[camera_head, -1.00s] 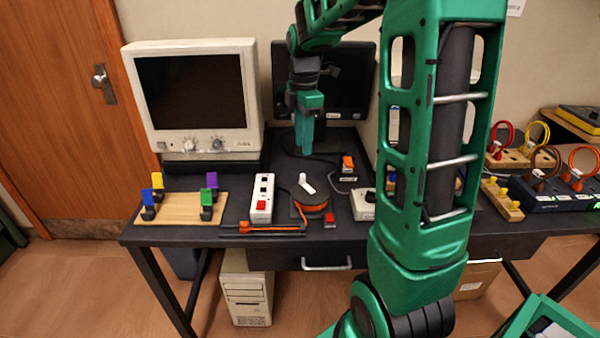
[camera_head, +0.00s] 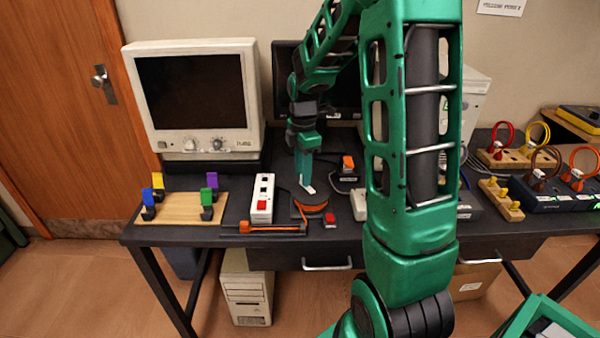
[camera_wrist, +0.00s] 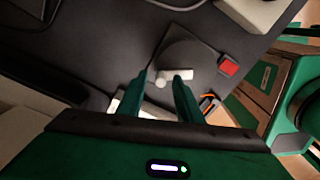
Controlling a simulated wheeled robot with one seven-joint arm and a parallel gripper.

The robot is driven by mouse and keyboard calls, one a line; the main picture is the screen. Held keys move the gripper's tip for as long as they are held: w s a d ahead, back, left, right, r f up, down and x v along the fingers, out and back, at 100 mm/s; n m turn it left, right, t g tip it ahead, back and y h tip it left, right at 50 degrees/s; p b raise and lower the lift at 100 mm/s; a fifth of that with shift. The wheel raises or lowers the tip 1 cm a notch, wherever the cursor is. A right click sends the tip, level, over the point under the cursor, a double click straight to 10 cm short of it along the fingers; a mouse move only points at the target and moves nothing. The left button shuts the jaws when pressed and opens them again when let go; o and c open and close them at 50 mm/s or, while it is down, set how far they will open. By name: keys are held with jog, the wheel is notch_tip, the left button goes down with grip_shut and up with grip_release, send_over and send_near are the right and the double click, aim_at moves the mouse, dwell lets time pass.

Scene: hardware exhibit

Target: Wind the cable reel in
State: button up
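The cable reel (camera_head: 311,208), a dark disc with orange cable wound on it, stands on the black desk (camera_head: 345,232). Its white crank (camera_head: 309,189) is on top and partly hidden by my fingers in the head view. Orange cable (camera_head: 265,229) lies along a dark track to the reel's left. My gripper (camera_head: 305,181) points down at the crank. In the wrist view, the fingers (camera_wrist: 161,80) are apart, with the crank's white knob (camera_wrist: 161,79) between their tips. A gap shows beside the knob; contact cannot be told. The reel's grey top (camera_wrist: 188,52) also shows.
A white power strip (camera_head: 262,198) stands left of the reel. A red button (camera_head: 330,218) is at its right, and an orange switch (camera_head: 348,163) behind. A CRT monitor (camera_head: 195,95) and a board with coloured clips (camera_head: 180,207) are farther left.

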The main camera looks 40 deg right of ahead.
grip_shut()
jog(key=shift+d, duration=0.1)
